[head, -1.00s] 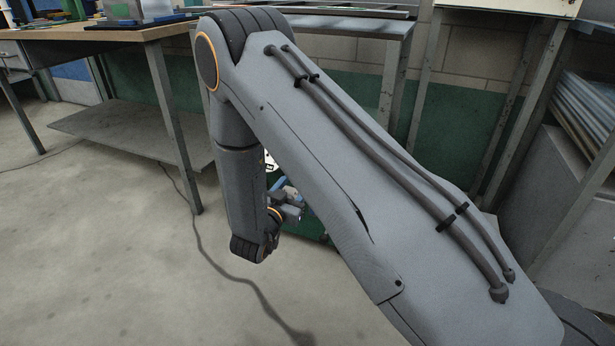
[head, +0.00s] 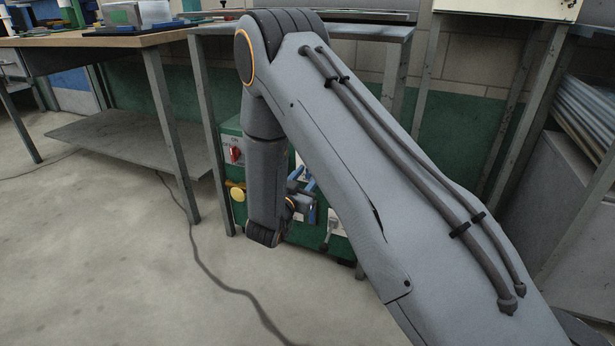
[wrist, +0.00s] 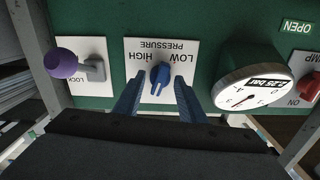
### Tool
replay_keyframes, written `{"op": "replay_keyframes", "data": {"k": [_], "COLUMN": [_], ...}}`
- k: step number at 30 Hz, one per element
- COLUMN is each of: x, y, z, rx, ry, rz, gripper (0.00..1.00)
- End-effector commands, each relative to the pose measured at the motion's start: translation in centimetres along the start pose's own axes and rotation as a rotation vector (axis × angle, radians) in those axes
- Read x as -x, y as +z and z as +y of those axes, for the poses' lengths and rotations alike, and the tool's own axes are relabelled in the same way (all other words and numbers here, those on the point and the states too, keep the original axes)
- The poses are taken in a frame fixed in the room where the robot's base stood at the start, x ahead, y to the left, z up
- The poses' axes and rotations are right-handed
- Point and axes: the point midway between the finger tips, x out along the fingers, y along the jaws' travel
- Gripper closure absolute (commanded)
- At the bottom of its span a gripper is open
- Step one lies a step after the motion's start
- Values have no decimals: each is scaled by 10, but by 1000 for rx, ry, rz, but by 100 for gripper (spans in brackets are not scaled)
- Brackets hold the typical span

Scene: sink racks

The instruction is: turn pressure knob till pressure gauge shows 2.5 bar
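The pressure knob (wrist: 156,88) is a small blue knob on a white plate marked LOW, HIGH and PRESSURE, upside down in the wrist view. My gripper (wrist: 159,80) is open, with one blue finger on each side of the knob; I see gaps, and cannot tell how deep the fingers reach. The round white pressure gauge (wrist: 250,88) is right of the plate, its dial tilted and inverted; its reading is too small to be sure of. In the head view my gripper (head: 302,184) is partly hidden behind my arm, at the green panel.
A purple ball-ended lock lever (wrist: 62,63) stands out left of the plate. A red pump switch (wrist: 309,87) is at the right edge. In the head view the green panel (head: 240,215) stands under a bench, with table legs nearby and a cable on the floor.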

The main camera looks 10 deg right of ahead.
Motion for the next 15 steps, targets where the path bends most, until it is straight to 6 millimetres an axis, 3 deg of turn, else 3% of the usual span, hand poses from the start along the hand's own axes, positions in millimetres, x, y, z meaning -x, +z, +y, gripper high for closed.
{"op": "replay_keyframes", "data": {"k": [1, 5, 15], "x": [0, 0, 1], "y": [0, 0, -2], "z": [0, 0, 0], "rx": [0, 0, -160], "ry": [0, 0, 0], "rz": [0, 0, -1], "gripper": [72, 94, 95]}}
